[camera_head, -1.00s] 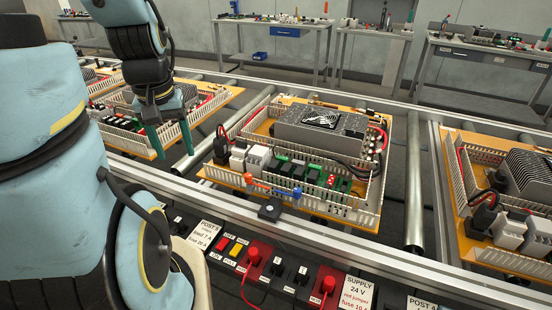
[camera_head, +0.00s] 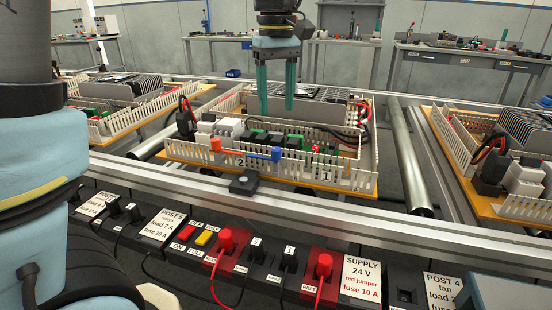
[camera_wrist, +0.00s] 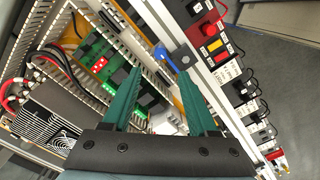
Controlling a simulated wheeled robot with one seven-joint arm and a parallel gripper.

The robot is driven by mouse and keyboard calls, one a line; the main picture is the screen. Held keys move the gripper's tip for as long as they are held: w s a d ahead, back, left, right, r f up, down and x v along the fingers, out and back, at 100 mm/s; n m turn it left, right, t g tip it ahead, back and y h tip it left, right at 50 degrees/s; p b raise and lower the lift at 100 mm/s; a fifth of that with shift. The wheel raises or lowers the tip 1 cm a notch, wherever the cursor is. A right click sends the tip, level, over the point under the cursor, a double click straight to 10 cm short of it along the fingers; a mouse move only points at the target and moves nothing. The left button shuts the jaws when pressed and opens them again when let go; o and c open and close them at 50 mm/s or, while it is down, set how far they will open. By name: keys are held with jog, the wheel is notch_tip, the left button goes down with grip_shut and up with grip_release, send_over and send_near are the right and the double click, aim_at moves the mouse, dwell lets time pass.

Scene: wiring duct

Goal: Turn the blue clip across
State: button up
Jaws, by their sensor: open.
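The blue clip (camera_head: 276,154) is at the front slotted wall of the middle board's wiring duct (camera_head: 325,172), with a thin bar running left from it. An orange clip (camera_head: 215,144) is to its left. My gripper (camera_head: 276,110) points down above and behind the blue clip, with its two green fingers apart and nothing between them. In the wrist view the blue clip (camera_wrist: 163,57) shows just beyond the gap between the fingertips (camera_wrist: 160,72), not touched. The orange clip cannot be made out there.
A grey power supply with a fan (camera_wrist: 42,130) and a green terminal board (camera_wrist: 100,64) are on the middle board. A black block (camera_head: 244,184) sits on the front rail. A control panel with red plugs (camera_head: 226,240) runs along the front. Similar boards stand left and right.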

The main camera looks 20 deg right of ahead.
aim_at(276, 149)
notch_tip(276, 149, down, 10)
jog(key=shift+f+b, duration=0.25)
jog(key=shift+b, duration=0.1)
jog(key=shift+c, duration=0.2)
grip_shut()
dwell(0.4)
dwell(0.9)
